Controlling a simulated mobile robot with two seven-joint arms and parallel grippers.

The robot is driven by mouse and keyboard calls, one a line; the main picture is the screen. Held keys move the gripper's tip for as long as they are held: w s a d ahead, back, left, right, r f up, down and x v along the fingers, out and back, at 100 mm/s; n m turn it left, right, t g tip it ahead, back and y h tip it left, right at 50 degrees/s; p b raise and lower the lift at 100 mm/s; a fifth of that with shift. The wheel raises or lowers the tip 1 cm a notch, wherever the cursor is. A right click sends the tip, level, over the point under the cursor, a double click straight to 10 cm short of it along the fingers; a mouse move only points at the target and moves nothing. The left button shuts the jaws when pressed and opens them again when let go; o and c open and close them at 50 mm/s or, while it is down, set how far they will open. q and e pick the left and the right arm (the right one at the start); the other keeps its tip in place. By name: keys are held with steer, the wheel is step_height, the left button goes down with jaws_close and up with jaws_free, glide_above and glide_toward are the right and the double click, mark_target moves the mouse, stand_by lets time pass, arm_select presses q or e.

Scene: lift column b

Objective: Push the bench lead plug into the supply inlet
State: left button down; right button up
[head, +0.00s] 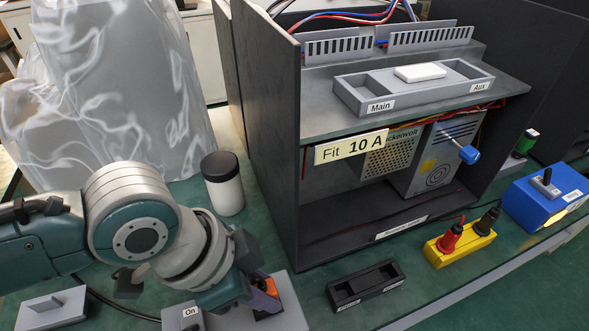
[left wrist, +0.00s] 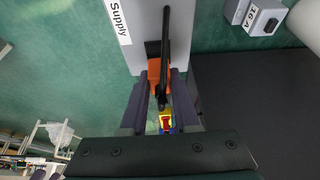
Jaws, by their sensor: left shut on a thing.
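My left gripper (head: 262,288) is low over the bench at the front. Its two fingers, also in the left wrist view (left wrist: 160,100), are shut on the orange bench lead plug (left wrist: 154,72). A bit of the plug's orange shows in the head view (head: 268,284). The grey supply box (left wrist: 140,25), labelled "Supply", lies directly beyond the plug; it also shows in the head view (head: 290,312). A dark part sits between the plug and the box. I cannot tell whether the plug is inside the inlet, which is hidden. My right gripper is not in view.
A black cabinet (head: 268,130) stands behind the gripper. A white jar with a black lid (head: 224,185) stands behind the arm. A black tray (head: 365,284), a yellow terminal block (head: 446,256) and a blue box (head: 540,208) stand to the right.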

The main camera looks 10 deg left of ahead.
arm_select(q)
steer(key=shift+f, duration=0.15)
steer(key=c, duration=0.6)
jaws_free()
steer(key=p+v, duration=0.2)
steer(key=v, duration=0.7)
steer(key=shift+s+a+r+p, duration=0.15)
steer(key=shift+r+p, duration=0.15)
steer(key=shift+r, duration=0.05)
